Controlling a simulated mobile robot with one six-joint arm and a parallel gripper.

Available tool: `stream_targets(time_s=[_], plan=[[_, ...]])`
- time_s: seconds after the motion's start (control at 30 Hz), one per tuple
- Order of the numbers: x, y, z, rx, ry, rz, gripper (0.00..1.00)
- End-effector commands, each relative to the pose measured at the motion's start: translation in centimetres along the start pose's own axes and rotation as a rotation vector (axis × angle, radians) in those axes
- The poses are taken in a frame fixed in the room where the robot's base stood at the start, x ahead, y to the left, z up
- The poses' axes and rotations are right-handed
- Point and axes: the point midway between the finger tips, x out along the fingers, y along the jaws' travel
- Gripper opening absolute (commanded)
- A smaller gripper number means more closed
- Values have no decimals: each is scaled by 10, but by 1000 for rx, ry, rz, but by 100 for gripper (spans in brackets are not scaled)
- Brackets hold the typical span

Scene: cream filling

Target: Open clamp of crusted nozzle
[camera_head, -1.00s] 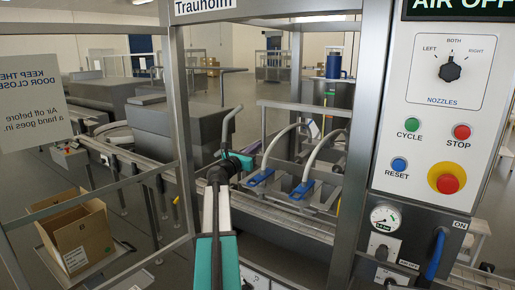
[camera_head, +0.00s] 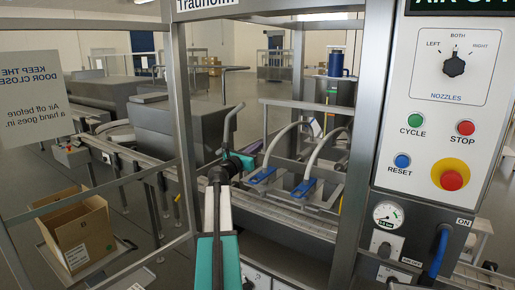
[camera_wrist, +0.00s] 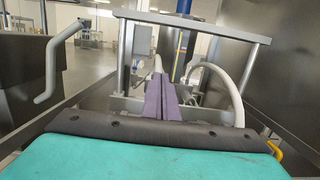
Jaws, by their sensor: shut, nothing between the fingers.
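Two nozzle heads with pale curved hoses stand inside the metal frame in the head view. Blue clamp levers, a left one (camera_head: 262,175) and a right one (camera_head: 304,189), lie at their near ends. Crust is too small to make out on either. My gripper (camera_head: 252,147) is beyond the frame opening, left of and apart from the levers, with its purple fingers partly hidden by my wrist. In the wrist view my gripper (camera_wrist: 170,97) is shut and empty, pointing ahead; a pale hose (camera_wrist: 228,88) curves to the right of its fingers.
A bent grey handle (camera_wrist: 58,62) is at left in the wrist view, and a metal crossbar (camera_wrist: 195,24) runs ahead. Frame posts (camera_head: 355,150) flank the opening. The control panel (camera_head: 430,120) is at right. A cardboard box (camera_head: 82,235) stands at lower left.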

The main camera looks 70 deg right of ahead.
Motion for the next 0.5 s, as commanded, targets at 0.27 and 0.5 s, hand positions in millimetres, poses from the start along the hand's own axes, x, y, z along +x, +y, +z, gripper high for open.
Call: stream_targets(time_s=[0.27,0.5], plan=[[-9,-1,-25,0,0,1,0],[-30,-2,-39,1,0,2,0]])
